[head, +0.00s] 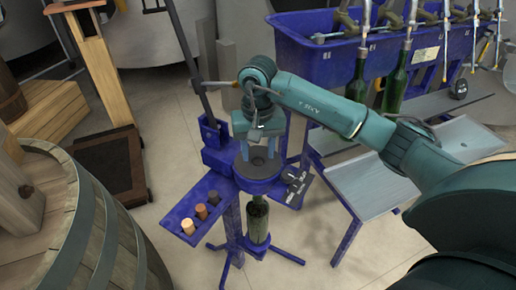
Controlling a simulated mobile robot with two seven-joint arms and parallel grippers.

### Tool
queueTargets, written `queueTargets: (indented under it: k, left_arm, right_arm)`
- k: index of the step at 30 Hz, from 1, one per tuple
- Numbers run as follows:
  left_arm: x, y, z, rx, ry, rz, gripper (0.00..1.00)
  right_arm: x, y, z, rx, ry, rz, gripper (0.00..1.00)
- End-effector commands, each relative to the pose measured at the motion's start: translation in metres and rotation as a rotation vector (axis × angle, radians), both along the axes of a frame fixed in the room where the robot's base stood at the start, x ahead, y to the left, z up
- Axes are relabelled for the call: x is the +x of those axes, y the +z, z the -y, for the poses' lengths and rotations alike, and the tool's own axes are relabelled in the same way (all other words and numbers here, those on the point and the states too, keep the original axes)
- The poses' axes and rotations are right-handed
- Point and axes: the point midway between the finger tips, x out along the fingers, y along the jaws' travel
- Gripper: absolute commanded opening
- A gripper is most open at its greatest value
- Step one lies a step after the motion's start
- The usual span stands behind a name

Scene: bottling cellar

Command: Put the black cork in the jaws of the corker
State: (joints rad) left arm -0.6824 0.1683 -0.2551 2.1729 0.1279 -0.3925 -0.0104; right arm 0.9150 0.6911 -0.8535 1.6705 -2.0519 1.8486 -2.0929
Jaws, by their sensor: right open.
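The blue corker (258,186) stands in the middle, with a round dark grey head that has a dark spot at its centre. My right gripper (257,152) is right over this head, pointing down, its two fingers apart and nothing seen between them. The gripper is away from these corks. The inside of the jaws is too small to make out. My left gripper is out of view.
A green bottle (257,220) stands under the corker head. The corker's lever (187,50) rises at its left. A barrel (95,225) is at the lower left. A blue filler trough (315,50) with bottles and a metal-topped table (375,185) are at the right.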

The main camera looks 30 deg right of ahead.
Motion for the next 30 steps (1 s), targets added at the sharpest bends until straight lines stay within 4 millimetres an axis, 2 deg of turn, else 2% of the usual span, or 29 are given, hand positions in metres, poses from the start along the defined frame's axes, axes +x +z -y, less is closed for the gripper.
queueTargets:
  k: [3,6,15,19,24,30]
  left_arm:
    - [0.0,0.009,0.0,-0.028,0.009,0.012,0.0]
    - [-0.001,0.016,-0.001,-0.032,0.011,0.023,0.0]
    - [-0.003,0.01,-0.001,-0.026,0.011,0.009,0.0]
    - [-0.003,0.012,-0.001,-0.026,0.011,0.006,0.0]
    - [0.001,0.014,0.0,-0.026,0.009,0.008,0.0]
    - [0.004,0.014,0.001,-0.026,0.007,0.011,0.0]
  right_arm:
    - [0.001,0.004,0.0,0.0,0.0,0.003,0.44]
    - [0.001,0.026,0.0,0.0,0.001,0.006,0.44]
    - [0.001,0.096,0.0,-0.002,0.0,0.005,0.44]
    - [0.001,0.118,0.0,-0.001,-0.001,0.004,0.44]
    - [0.0,0.13,0.0,-0.001,-0.001,0.001,0.44]
    - [0.0,0.132,0.0,-0.001,-0.001,-0.001,0.44]
